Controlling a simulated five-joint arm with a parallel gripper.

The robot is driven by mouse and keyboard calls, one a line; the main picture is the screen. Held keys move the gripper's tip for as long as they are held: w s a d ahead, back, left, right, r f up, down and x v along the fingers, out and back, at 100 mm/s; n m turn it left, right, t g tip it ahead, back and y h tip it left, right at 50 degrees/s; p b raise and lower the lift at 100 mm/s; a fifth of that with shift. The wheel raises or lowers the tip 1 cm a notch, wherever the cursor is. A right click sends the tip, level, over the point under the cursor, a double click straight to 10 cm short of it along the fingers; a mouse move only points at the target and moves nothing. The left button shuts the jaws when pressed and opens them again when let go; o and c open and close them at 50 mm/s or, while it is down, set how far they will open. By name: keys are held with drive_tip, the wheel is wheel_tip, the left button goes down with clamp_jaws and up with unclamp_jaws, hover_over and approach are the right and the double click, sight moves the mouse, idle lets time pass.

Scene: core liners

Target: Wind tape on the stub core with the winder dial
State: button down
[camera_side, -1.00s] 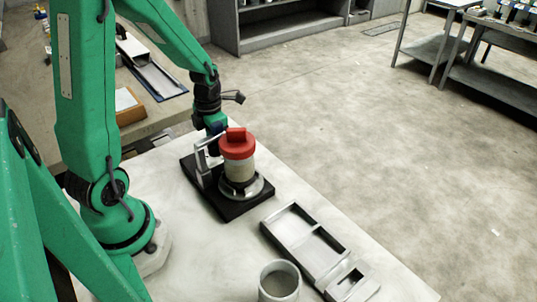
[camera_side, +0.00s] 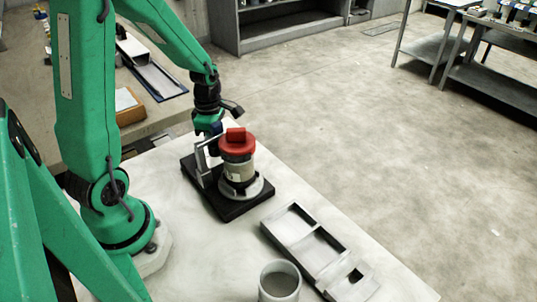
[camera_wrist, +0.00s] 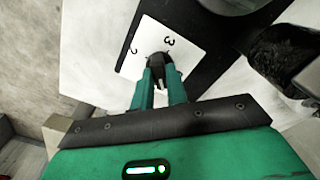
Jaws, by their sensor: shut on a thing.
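The winder stands on a black base (camera_side: 228,208) on the white table, with a grey bracket (camera_side: 203,165) and a round grey plate (camera_side: 256,189). The stub core (camera_side: 238,172) stands upright on that plate, pale in the middle with dark bands above and below, under a red cap (camera_side: 237,143). In the wrist view my gripper (camera_wrist: 160,75) is shut on the black knob of the winder dial (camera_wrist: 161,64), over a white face (camera_wrist: 185,38) marked 2 and 3.
A grey tray (camera_side: 299,237) with compartments lies in front of the winder. A grey cup (camera_side: 279,282) stands to its left, near the bottom edge. The table edge falls off to the right. Another bench with a wooden box (camera_side: 129,107) is at the back left.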

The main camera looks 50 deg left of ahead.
drive_tip(key=shift+m, duration=2.2)
drive_tip(key=c, duration=1.4)
unclamp_jaws()
drive_tip(key=shift+r, duration=0.1)
drive_tip(key=shift+r, duration=3.85)
